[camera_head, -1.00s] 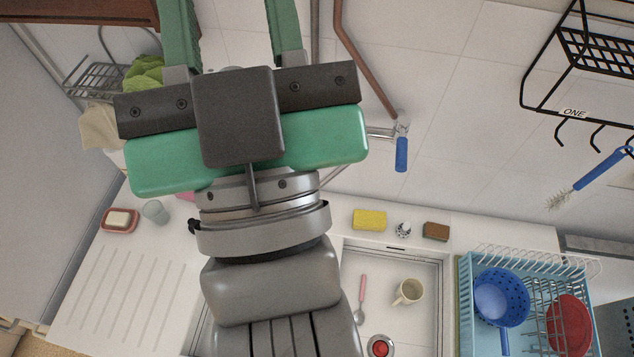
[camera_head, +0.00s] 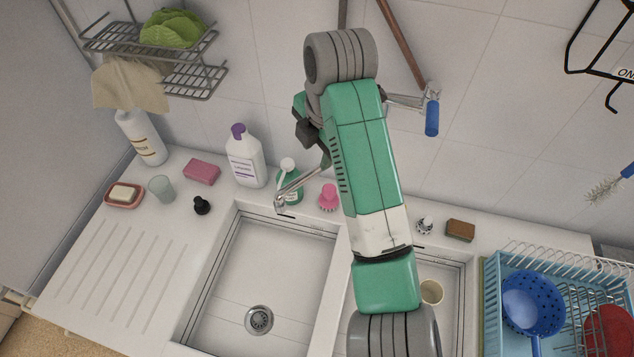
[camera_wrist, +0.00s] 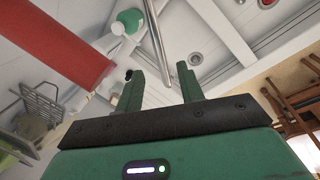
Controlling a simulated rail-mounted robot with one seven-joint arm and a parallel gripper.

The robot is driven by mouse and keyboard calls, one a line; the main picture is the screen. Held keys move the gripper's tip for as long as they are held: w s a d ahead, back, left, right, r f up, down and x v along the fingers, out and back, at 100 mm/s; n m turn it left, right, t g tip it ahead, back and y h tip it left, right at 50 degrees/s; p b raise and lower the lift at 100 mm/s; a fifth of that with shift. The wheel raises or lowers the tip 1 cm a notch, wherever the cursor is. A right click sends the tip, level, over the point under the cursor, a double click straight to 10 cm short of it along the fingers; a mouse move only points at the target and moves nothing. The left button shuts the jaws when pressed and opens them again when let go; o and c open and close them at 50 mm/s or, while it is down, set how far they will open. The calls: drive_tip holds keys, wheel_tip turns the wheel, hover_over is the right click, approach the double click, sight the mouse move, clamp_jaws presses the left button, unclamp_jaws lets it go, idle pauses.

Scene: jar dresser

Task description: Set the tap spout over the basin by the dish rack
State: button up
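The tap's metal spout (camera_head: 302,187) slants down to the left, its tip at the back rim of the left basin (camera_head: 262,270). The basin by the dish rack (camera_head: 457,305) is on the right, largely hidden by my arm. The dish rack (camera_head: 490,300) stands right of it. The tap's blue-handled lever (camera_head: 432,118) is on the wall; the spout's base is hidden behind my arm. My gripper (camera_wrist: 160,80) is open, its two fingers apart. A thin metal rod, seemingly the spout (camera_wrist: 156,35), appears between them in the wrist view; contact cannot be told.
A cream mug (camera_head: 431,291) is in the right basin. A white bottle (camera_head: 244,158), a green bottle (camera_head: 291,190) and a pink brush (camera_head: 328,198) stand behind the basins near the spout. A copper pipe (camera_head: 402,45) runs up the wall. The left basin is empty.

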sight(312, 171)
drive_tip(key=f, duration=0.2)
drive_tip(key=w+f, duration=0.1)
drive_tip(key=f, duration=0.4)
drive_tip(key=shift+w+a+f+p, duration=0.2)
drive_tip(key=shift+a+f+p, duration=0.15)
drive_tip(key=shift+a, duration=0.05)
drive_tip(key=shift+c, duration=0.2)
clamp_jaws()
